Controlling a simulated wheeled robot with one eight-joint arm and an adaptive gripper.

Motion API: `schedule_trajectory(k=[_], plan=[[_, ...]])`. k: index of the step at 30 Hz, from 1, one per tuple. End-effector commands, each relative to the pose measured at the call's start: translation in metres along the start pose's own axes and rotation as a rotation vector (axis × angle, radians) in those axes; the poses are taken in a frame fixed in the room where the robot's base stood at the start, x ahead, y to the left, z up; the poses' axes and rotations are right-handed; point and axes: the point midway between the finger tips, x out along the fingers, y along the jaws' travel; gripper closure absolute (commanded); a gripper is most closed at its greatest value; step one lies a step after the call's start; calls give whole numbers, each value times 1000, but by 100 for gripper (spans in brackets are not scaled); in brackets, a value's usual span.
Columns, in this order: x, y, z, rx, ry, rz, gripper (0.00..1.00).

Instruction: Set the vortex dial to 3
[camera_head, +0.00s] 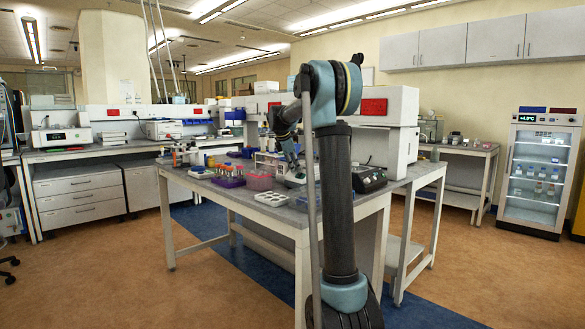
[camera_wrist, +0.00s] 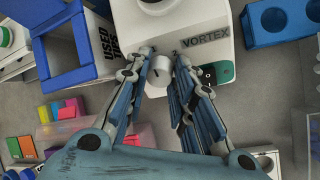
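The vortex mixer (camera_wrist: 205,22) is a white body with the word VORTEX on it, at the top of the wrist view. Its round grey dial (camera_wrist: 160,74) has a small dark mark on its face. A 1 and a 2 are printed near the dial; a 3 cannot be made out. My gripper (camera_wrist: 163,57) has its two fingers apart, one on each side of the dial. Gaps seem to show beside the dial, but contact lower down cannot be told.
A blue-edged USED TIPS box (camera_wrist: 80,52) stands left of the mixer. The bench (camera_head: 245,195) also carries a purple rack (camera_head: 229,182) and a pink rack (camera_head: 259,181).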

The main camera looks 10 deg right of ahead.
Motion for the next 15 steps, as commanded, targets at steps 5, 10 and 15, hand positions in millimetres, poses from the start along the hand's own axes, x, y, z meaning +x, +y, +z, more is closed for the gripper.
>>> schedule_trajectory(k=[5,10,15], plan=[[0,0,0,0,0,1,100],[0,0,-1,12,0,4,100],[-1,0,-2,64,-2,14,100]])
